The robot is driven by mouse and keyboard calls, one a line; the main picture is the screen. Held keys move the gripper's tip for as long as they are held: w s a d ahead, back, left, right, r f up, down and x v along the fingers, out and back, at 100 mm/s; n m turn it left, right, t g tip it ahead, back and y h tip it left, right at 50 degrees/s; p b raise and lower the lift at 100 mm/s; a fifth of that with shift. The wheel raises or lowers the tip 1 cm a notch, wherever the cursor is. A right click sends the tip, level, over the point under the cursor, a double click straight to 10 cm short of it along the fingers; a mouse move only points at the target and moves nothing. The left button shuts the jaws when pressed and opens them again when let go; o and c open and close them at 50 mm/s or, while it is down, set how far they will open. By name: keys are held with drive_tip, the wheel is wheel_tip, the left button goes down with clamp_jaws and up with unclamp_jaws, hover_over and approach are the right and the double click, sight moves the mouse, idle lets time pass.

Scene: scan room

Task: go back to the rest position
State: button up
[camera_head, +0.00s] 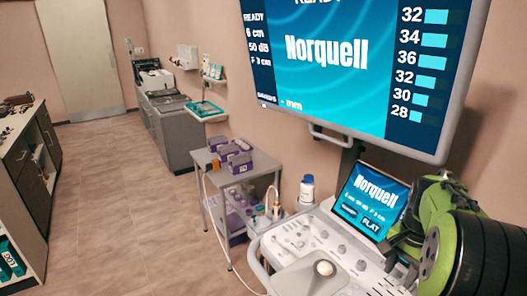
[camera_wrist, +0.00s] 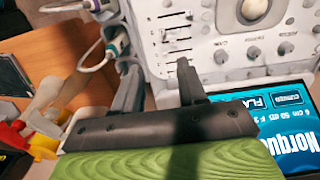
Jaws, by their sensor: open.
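My gripper (camera_wrist: 160,82) is open in the wrist view, its two dark fingers apart with nothing between them. The fingertips point at the pale control panel (camera_wrist: 220,62) of the ultrasound machine; whether they touch it I cannot tell. In the head view my green and black arm stands at the lower right, beside the machine's console (camera_head: 318,248) and its small touch screen (camera_head: 370,198). The fingers are not clear in that view.
A large monitor (camera_head: 455,115) hangs above the console. A bottle (camera_head: 307,190) stands at the console's back edge. Probes with cables (camera_wrist: 100,50) sit beside the panel. A grey cart (camera_head: 208,160) carries purple boxes. Cabinets (camera_head: 35,160) stand at left; the floor (camera_head: 130,200) between is clear.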

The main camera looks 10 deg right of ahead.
drive_tip(key=s+a+r+n+t, duration=0.2)
drive_tip(key=s+a+n, duration=0.1)
drive_tip(key=a, duration=0.5)
drive_tip(key=s+a+r+n+t, duration=0.1)
drive_tip(key=s+a+r+n, duration=0.1)
drive_tip(key=s+a+n, duration=0.2)
drive_tip(key=s+a+r+n+t+p, duration=0.1)
drive_tip(key=s+a+r+n+t, duration=0.1)
drive_tip(key=a+n, duration=0.5)
drive_tip(key=s+a+r, duration=0.1)
drive_tip(key=s+a, duration=0.1)
drive_tip(key=a, duration=0.3)
drive_tip(key=shift+s+a+t, duration=0.2)
drive_tip(key=shift+a+t, duration=0.1)
drive_tip(key=shift+a, duration=0.05)
